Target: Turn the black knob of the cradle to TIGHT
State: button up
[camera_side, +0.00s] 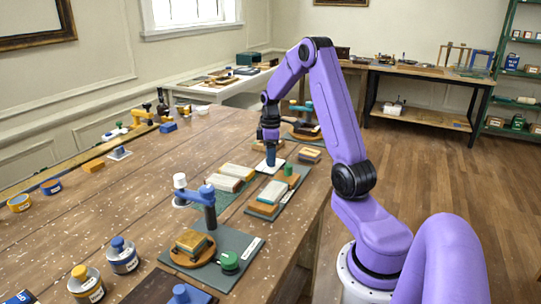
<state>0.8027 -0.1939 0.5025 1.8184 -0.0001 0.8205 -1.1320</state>
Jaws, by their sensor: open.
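My gripper (270,138) hangs pointing down over the middle of the wooden table, at the far end of a board with a stacked book. A blue piece (270,157) shows directly below its dark body; I cannot tell whether the fingers touch it. The board (295,193) carries a cream-and-orange book stack (267,198), a green cylinder (287,169) and a white label. I cannot make out a black knob or the word TIGHT at this size. I cannot tell which stand is the cradle. The fingertips are too small to see clearly.
Labelled tins (122,257) stand front left.

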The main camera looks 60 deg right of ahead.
jog(key=c, duration=1)
jog(key=shift+c, duration=0.2)
jog(key=shift+m, duration=0.3)
jog(key=m, duration=0.3)
jog(key=shift+m, duration=0.3)
jog(key=m, duration=0.4)
jog(key=shift+m, duration=0.3)
jog(key=m, duration=0.4)
jog(key=shift+m, duration=2.5)
